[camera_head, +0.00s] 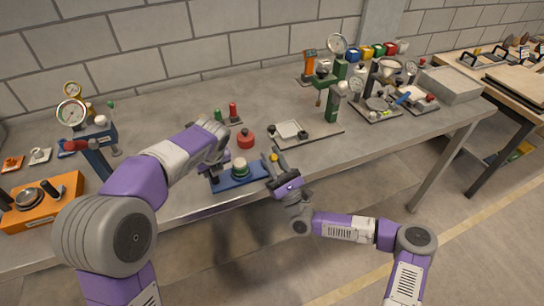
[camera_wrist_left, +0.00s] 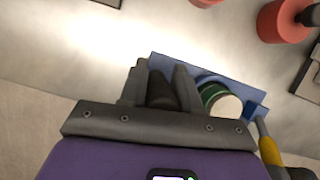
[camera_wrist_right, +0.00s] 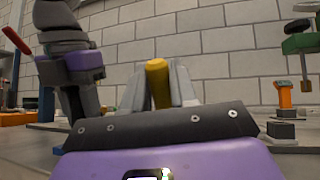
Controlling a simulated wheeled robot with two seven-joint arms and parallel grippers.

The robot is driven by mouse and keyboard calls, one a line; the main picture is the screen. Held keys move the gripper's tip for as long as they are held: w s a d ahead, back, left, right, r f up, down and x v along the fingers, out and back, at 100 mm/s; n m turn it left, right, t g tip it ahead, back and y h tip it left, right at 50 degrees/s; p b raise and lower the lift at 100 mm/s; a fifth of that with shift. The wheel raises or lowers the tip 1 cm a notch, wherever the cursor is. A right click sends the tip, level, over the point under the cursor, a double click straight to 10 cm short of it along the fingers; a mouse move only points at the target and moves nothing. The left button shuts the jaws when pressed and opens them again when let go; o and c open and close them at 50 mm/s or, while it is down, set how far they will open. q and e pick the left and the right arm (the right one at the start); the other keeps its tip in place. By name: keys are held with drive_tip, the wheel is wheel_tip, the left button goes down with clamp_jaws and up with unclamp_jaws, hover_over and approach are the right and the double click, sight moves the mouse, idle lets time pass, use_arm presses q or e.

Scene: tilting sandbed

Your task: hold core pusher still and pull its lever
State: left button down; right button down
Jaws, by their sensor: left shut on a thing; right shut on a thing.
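The core pusher's blue base (camera_head: 232,184) sits at the front edge of the workbench. A green and white round piece (camera_head: 240,168) stands on it. The left wrist view shows the same base (camera_wrist_left: 185,65). My left gripper (camera_wrist_left: 160,88) is shut on a dark upright part at one end of the core pusher. The lever's yellow handle (camera_wrist_right: 158,82) stands upright between the fingers of my right gripper (camera_head: 279,168), which is shut on it. The yellow lever also shows at the base's other end in the left wrist view (camera_wrist_left: 269,150). The fingers partly hide both gripped parts.
A red round weight (camera_head: 245,138) and a tray (camera_head: 300,133) stand just behind. A gauge stand (camera_head: 72,113) and an orange box (camera_head: 42,208) are at the left. Several devices and a grey bin (camera_head: 450,84) fill the right end. Bare bench lies towards the back wall.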

drive_tip(key=shift+f, duration=0.15)
drive_tip(key=c, duration=1)
unclamp_jaws()
drive_tip(key=v, duration=1.2)
use_arm(q)
drive_tip(key=c, duration=0.7)
unclamp_jaws()
drive_tip(key=shift+c, duration=0.2)
drive_tip(key=v, duration=1.2)
